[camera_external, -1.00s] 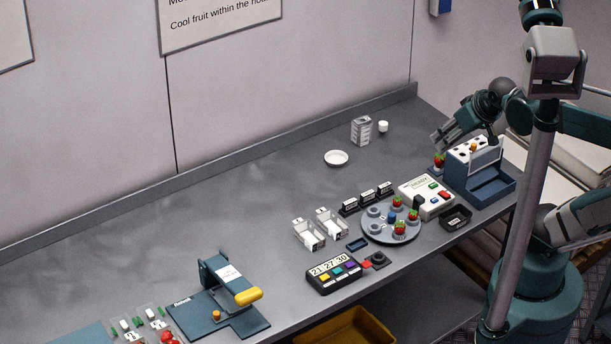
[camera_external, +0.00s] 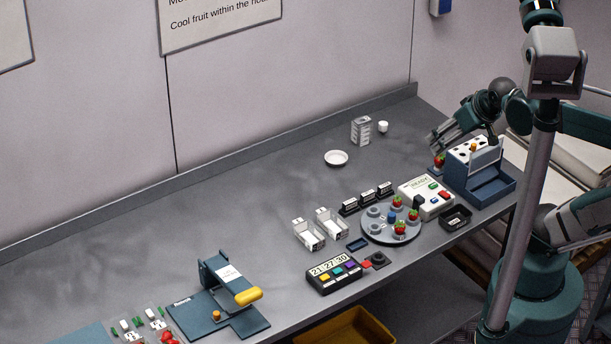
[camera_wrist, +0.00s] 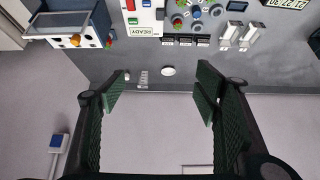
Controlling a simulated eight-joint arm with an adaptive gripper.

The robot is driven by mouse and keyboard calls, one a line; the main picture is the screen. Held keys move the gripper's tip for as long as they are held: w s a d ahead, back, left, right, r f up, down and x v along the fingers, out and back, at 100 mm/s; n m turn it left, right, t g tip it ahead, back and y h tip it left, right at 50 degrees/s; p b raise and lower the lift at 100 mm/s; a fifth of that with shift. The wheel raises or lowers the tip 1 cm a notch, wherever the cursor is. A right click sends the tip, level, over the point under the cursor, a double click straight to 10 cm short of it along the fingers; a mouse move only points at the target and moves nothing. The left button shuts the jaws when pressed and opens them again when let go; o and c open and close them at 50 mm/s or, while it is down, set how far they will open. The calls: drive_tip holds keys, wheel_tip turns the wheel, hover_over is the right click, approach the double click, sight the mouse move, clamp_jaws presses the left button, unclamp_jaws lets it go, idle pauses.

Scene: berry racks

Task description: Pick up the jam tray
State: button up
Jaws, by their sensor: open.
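No tray has a readable jam label. A small black tray with a pale label (camera_external: 456,217) lies at the bench's front edge, right of the round rack. A smaller dark blue tray (camera_external: 357,245) lies left of the rack; I cannot tell which is the jam tray. My gripper (camera_external: 440,136) is above the bench, left of the blue dispenser box and well behind both trays. In the wrist view my gripper (camera_wrist: 162,76) is open with nothing between its fingers; a white dish (camera_wrist: 168,71) shows beyond them.
The round rack (camera_external: 376,236) holds strawberries. A white control box (camera_external: 414,190) and a blue box (camera_external: 480,188) stand nearby. The back middle is mostly clear.

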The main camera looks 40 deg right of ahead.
drive_tip(key=o, duration=0.4)
drive_tip(key=shift+f, duration=0.1)
drive_tip(key=g+b, duration=0.5)
drive_tip(key=g, duration=0.2)
hover_over(451, 221)
wheel_tip(451, 221, down, 24)
drive_tip(key=shift+r, duration=0.2)
drive_tip(key=shift+w, duration=0.1)
drive_tip(key=shift+f, duration=1.3)
drive_tip(key=shift+f, duration=0.15)
